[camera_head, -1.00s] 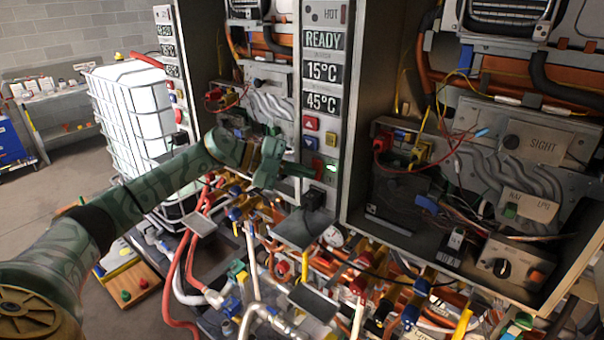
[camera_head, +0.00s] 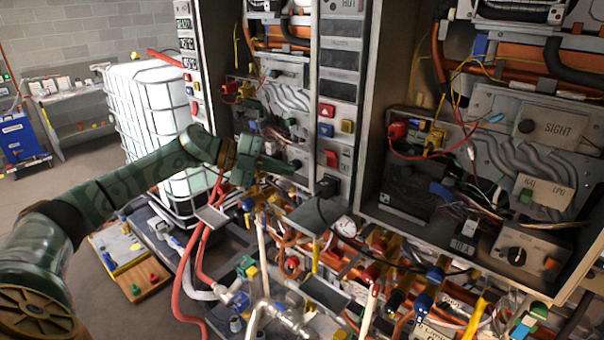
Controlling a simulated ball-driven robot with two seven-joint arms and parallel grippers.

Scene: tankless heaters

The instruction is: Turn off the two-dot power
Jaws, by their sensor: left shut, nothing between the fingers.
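The middle heater's control strip (camera_head: 341,100) has dark display windows (camera_head: 342,58). Below them are a red up button (camera_head: 326,110), a blue button (camera_head: 325,129) and a yellow button (camera_head: 347,126). A red power rocker switch (camera_head: 331,158) sits lower on the strip. I cannot make out dot marks beside it. My left gripper (camera_head: 288,167) is shut and empty, with its tips to the left of the rocker and apart from it. My right gripper is not in view.
An open heater cabinet (camera_head: 470,140) fills the right. Pipes, hoses and valves crowd the space below. A caged white tank (camera_head: 160,110) stands behind my left arm.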

